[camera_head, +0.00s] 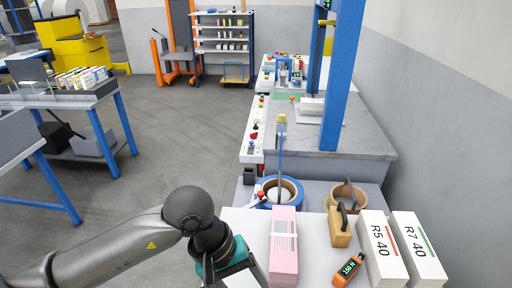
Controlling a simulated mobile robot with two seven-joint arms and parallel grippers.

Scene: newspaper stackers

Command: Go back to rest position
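My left arm comes in from the left, low in the head view. Its gripper (232,266) points down at the bottom edge, beside the left edge of the white table (246,229). A teal part and a grey finger piece show. The fingertips are cut off by the frame, so I cannot tell whether it is open or shut, or whether it holds anything. A pink stack with a white band (284,258) is just right of this gripper. My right arm and gripper are not in view.
The white table also bears a wooden-based tool (339,231), an orange meter (347,269), white boxes marked R5 40 (383,260) and R7 40 (417,260). Behind are a blue tape roll (279,193) and a grey machine with a blue post (341,75).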

